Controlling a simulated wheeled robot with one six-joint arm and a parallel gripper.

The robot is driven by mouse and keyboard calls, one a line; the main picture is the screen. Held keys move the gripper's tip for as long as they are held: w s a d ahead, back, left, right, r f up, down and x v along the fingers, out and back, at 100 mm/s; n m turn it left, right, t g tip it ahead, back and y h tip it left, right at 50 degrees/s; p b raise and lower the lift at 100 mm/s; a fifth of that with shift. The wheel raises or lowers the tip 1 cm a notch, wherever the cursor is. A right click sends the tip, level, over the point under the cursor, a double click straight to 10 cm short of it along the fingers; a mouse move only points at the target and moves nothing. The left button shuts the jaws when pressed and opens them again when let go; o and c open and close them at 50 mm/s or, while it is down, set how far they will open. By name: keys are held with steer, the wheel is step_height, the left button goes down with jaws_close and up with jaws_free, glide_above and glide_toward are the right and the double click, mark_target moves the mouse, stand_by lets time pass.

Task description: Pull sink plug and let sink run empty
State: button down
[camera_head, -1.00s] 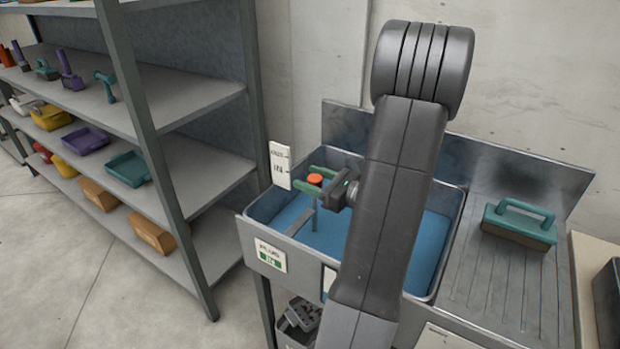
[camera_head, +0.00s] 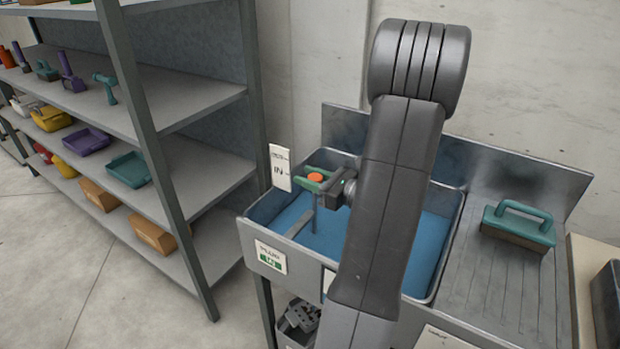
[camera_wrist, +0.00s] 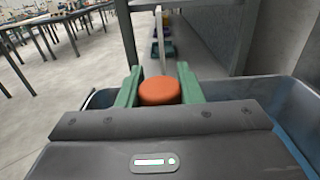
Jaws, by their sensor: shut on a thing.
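The metal sink (camera_head: 453,236) holds blue water (camera_head: 335,239). The orange knob of the sink plug (camera_head: 316,177) tops a thin grey upright stem (camera_head: 315,212) over the left part of the basin. My gripper (camera_head: 318,180) is shut on the orange knob, with one green finger on each side. In the wrist view the orange knob (camera_wrist: 160,91) sits between the two green fingers. The stem's lower end and the drain are hidden in the water. A white tag reading "IN" (camera_head: 280,168) stands at the sink's left rim, and a plug label (camera_head: 270,257) is on the front.
A ribbed drainboard (camera_head: 480,275) right of the basin carries a teal-handled brush (camera_head: 518,224). A grey shelf rack (camera_head: 165,180) with tools and bins stands close on the left. A bin (camera_head: 298,325) sits under the sink. My arm hides the basin's middle.

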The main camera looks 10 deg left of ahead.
step_height(320, 180, up, 4)
steer(key=shift+w+r+p, duration=0.1)
steer(key=shift+p, duration=1.05)
steer(key=c, duration=1)
jaws_free()
steer(key=shift+s+d, duration=0.25)
steer(key=shift+d, duration=0.3)
steer(key=v, duration=1.2)
steer(key=shift+s+d+b, duration=0.2)
steer(key=shift+d+b, duration=0.1)
steer(key=shift+a, duration=0.1)
